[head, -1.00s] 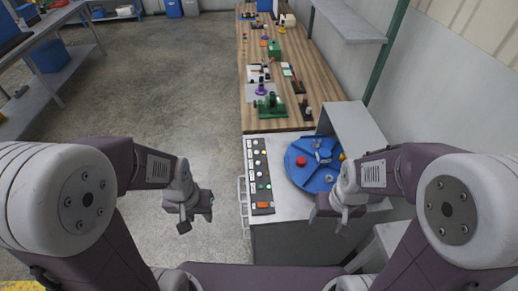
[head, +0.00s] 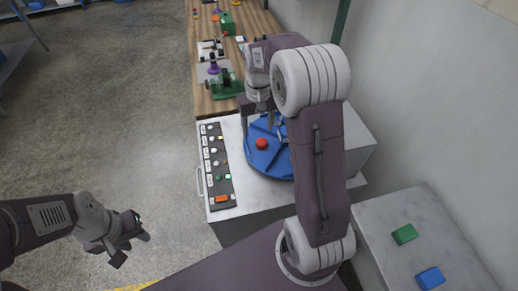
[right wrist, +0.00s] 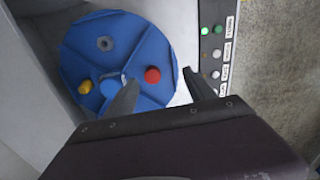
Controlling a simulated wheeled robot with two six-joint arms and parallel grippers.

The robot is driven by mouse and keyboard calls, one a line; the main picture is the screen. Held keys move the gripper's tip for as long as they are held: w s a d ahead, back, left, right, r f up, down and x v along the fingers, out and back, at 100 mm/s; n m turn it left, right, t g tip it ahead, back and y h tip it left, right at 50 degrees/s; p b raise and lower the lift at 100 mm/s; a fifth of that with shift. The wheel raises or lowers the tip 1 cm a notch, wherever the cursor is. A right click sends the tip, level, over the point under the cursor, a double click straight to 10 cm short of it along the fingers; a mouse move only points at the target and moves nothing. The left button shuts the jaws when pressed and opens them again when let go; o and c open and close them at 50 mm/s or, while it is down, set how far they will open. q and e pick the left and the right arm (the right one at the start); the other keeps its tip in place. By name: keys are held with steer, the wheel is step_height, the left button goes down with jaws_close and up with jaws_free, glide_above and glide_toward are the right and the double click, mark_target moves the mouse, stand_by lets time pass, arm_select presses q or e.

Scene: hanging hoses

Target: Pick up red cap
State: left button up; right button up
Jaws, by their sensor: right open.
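The red cap (head: 262,144) sits on the blue round plate (head: 256,165) on the light worktop. It also shows in the right wrist view (right wrist: 152,75), beside the blue central knob (right wrist: 110,87). My right gripper (head: 259,124) is open above the plate, just beyond the red cap in the head view. In the right wrist view its fingers (right wrist: 162,92) stand apart, with the cap between their lines and nothing held. My left gripper (head: 131,249) is open and empty over the floor at lower left. My right arm hides the plate's right side in the head view.
A panel of buttons (head: 216,165) lies left of the plate. A yellow cap (right wrist: 85,87) sits on the plate. A wooden bench (head: 207,98) with a green machine (head: 224,86) continues beyond. Green (head: 404,234) and blue (head: 430,278) blocks lie on a grey surface at right.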

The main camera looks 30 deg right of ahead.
mark_target(262, 142)
steer(key=shift+m, duration=0.4)
steer(key=w+d+f+b, duration=0.2)
steer(key=d+f, duration=0.1)
steer(key=shift+w+d+f, duration=0.25)
steer(key=shift+f, duration=0.05)
steer(key=shift+w+d, duration=0.15)
steer(key=shift+d, duration=0.05)
steer(key=shift+r, duration=0.1)
step_height(262, 142, down, 3)
steer(key=shift+a+f, duration=0.1)
steer(key=shift+f, duration=0.5)
steer(key=f, duration=0.4)
steer(key=shift+w+a, duration=0.15)
steer(key=shift+a, duration=0.1)
steer(key=shift+w+f, duration=0.1)
steer(key=shift+f, duration=0.25)
jaws_close()
arm_select(q)
step_height(262, 142, down, 4)
steer(key=shift+r, duration=0.25)
